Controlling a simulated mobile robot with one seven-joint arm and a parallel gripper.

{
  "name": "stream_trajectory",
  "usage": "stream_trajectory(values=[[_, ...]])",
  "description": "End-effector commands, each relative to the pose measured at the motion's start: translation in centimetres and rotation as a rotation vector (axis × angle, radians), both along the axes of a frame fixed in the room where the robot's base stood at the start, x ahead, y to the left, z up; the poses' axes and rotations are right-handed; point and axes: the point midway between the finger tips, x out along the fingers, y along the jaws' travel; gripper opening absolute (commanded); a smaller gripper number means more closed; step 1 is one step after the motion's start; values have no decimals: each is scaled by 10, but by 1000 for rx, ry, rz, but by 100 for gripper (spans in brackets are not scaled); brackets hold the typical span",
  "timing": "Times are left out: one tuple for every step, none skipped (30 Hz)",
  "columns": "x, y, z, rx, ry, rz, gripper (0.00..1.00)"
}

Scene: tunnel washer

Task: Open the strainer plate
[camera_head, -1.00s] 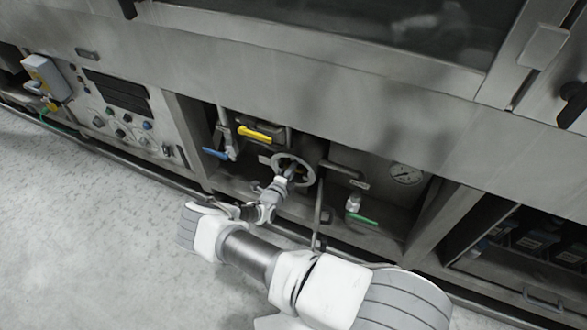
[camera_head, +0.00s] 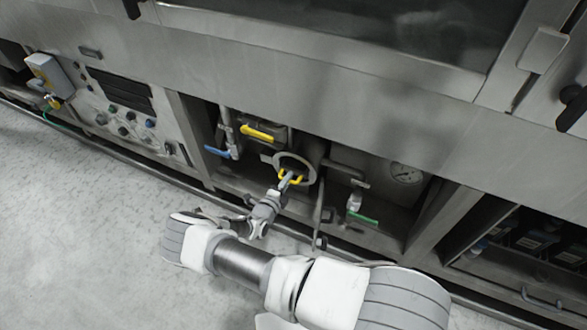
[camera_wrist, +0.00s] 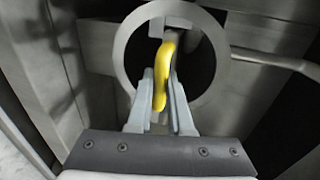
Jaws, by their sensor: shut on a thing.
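A round metal ring (camera_head: 308,160) with a dark inside sits in the recess under the machine; the wrist view also shows this ring (camera_wrist: 121,50). A yellow handle (camera_wrist: 164,65) hangs from a small grey block in front of the dark inside. My gripper (camera_wrist: 160,95) has its two fingers on either side of the yellow handle and is shut on it. In the head view, my gripper (camera_head: 290,180) meets the handle at the ring's lower front. I cannot make out a separate plate, or tell how the handle joins one.
A yellow lever (camera_head: 257,132) and a blue lever (camera_head: 217,152) are up and left of the ring. A pressure gauge (camera_head: 406,174) and a green lever (camera_head: 362,217) are to the right. A thin pipe (camera_head: 318,205) stands close on the right. The floor in front is clear.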

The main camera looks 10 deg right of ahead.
Motion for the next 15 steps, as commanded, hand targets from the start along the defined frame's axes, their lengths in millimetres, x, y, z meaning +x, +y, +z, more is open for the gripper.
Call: stream_trajectory(values=[[-13,11,2,1,2,3,0],[-21,17,2,2,3,3,0],[-31,24,1,0,2,4,0],[-40,30,1,1,3,4,0],[-47,35,1,1,3,3,0],[-58,44,0,2,3,4,0],[-65,49,0,2,3,3,0],[-73,54,0,1,2,3,0],[-82,61,0,2,3,3,0],[-90,66,-1,0,2,3,0],[-96,71,0,1,2,2,0],[-105,77,-1,1,2,3,0],[-111,82,-1,0,2,3,0],[-117,85,-1,1,2,2,0],[-124,91,-1,0,1,2,0]])
